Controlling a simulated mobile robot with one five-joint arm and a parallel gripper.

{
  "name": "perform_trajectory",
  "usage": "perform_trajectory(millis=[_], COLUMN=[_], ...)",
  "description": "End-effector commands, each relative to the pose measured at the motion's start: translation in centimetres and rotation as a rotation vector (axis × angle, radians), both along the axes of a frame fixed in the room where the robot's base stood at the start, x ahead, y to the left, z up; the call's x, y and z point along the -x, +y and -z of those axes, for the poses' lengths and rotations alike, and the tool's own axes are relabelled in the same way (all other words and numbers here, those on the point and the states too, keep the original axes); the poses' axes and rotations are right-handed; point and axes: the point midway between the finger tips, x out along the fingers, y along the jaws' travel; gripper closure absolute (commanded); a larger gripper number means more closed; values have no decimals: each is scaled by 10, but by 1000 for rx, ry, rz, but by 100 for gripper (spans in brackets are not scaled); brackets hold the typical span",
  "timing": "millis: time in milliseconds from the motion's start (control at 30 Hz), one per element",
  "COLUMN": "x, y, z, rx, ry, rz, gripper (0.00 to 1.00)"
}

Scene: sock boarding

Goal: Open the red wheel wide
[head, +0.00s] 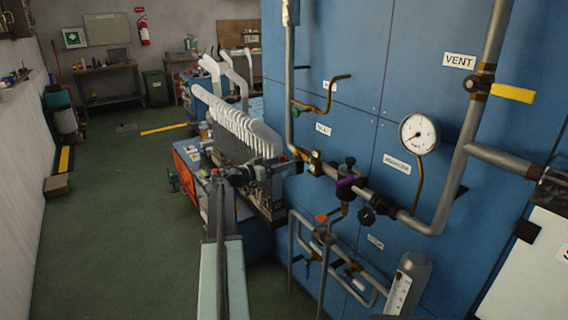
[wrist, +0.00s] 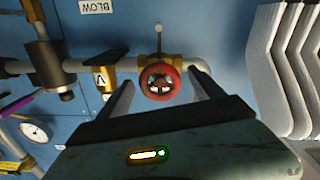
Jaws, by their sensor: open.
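The red wheel (wrist: 160,82) is a small round handwheel on a brass valve in a grey pipe, and it faces my wrist camera. My gripper (wrist: 162,79) is open in the wrist view, one dark finger on each side of the wheel with a gap at both sides. I cannot tell whether the fingertips reach as deep as the wheel. In the head view my gripper (head: 284,168) is beside the pipework on the blue panel, and I cannot make out the red wheel there.
White sock boards (head: 238,122) stand in a row close to my gripper. Along the pipe are a purple-handled valve (head: 345,188) and a gauge (head: 418,133). A yellow lever (head: 512,93) is at upper right. The green floor at left is mostly clear.

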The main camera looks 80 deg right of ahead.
Motion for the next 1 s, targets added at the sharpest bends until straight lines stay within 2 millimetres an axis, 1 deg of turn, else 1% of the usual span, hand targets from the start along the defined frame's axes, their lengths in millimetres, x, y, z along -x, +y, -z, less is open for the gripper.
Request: perform_trajectory(millis=[100, 333, 367, 400, 467, 500, 567, 600, 700, 1000], x=[7, 8, 8, 8, 8, 8, 8, 9, 9, 8], y=[-6, -7, -7, -7, -7, -7, -7, -13, -8, -7], z=[0, 0, 0, 0, 0, 0, 0, 0, 0, 0], rx=[-1, -1, -1, -1, -1, -1, -1, 0, -3, -68], ry=[-1, -1, -1, -1, -1, -1, -1, 0, 1, 62], rz=[1, 0, 0, 0, 0, 0, 0, 3, 1, 0], gripper=[23, 23, 26, 37, 54, 65, 82, 86, 86, 86])
